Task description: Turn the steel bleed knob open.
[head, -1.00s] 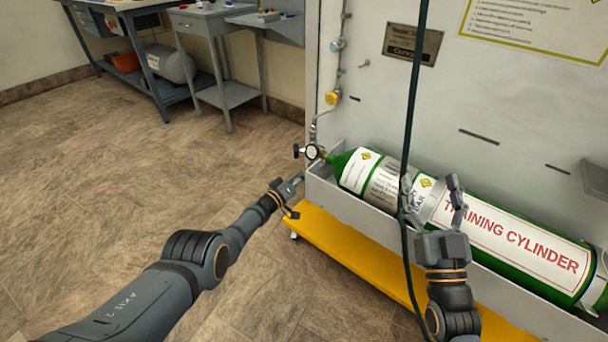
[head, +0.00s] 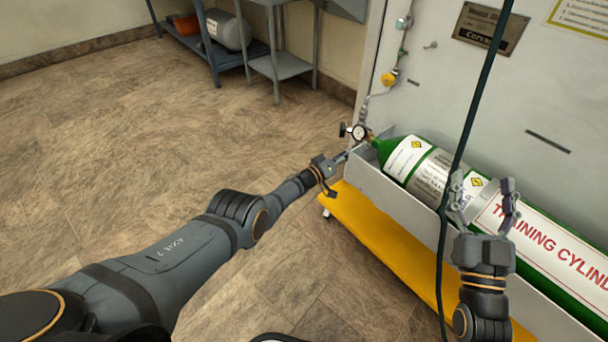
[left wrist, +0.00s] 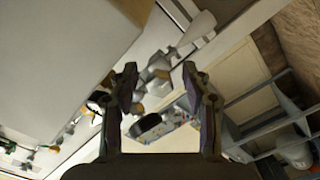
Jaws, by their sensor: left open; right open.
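A small round gauge (head: 357,131) with a black knob (head: 342,129) sits at the neck of the green cylinder (head: 393,152). Steel fittings (head: 403,22) and a yellow fitting (head: 388,78) lie along the pipe above it. I cannot tell for certain which part is the steel bleed knob. My left gripper (head: 326,173) is just below and left of the gauge, apart from it in the picture. In the left wrist view my left gripper (left wrist: 160,80) is open, with blurred steel fittings (left wrist: 158,64) beyond its fingers. My right gripper (head: 484,205) is open in front of the cylinder label.
The cylinder lies in a grey tray (head: 372,182) against the pale panel (head: 440,85), above a yellow base (head: 375,240). A dark hose (head: 468,130) hangs in front beside my right gripper. Grey shelving (head: 277,65) stands at the back. The floor (head: 150,150) left is clear.

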